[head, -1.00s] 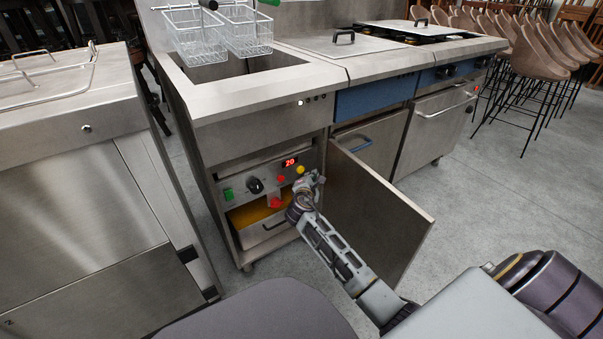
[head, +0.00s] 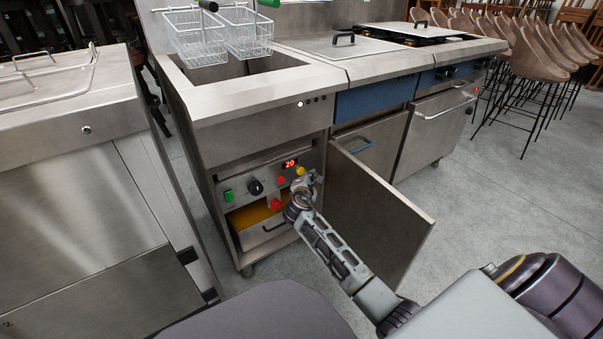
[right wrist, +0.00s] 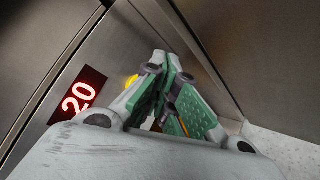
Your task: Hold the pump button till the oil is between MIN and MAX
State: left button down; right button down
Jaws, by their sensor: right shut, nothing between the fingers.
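The fryer's control panel (head: 243,184) has a yellow button (head: 300,170), a red button (head: 281,181), a black knob (head: 255,187), a green switch (head: 228,196) and a red handle (head: 275,204). No label tells which is the pump button. A red display (head: 290,163) reads 20. My right gripper (head: 314,178) is shut and empty, just right of the yellow button. In the right wrist view its fingers (right wrist: 160,82) partly hide the yellow button (right wrist: 132,80); I cannot tell if they touch. Yellow oil (head: 250,214) shows in the drawer below. MIN and MAX marks are not visible in the vat (head: 222,72).
The open cabinet door (head: 385,210) stands right of my right arm. Two wire baskets (head: 195,35) hang over the vat. A steel unit (head: 75,190) stands at the left. Bar stools (head: 530,70) are at the back right, with clear floor before them.

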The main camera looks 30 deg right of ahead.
jog(key=shift+w, duration=0.95)
dwell(7.0)
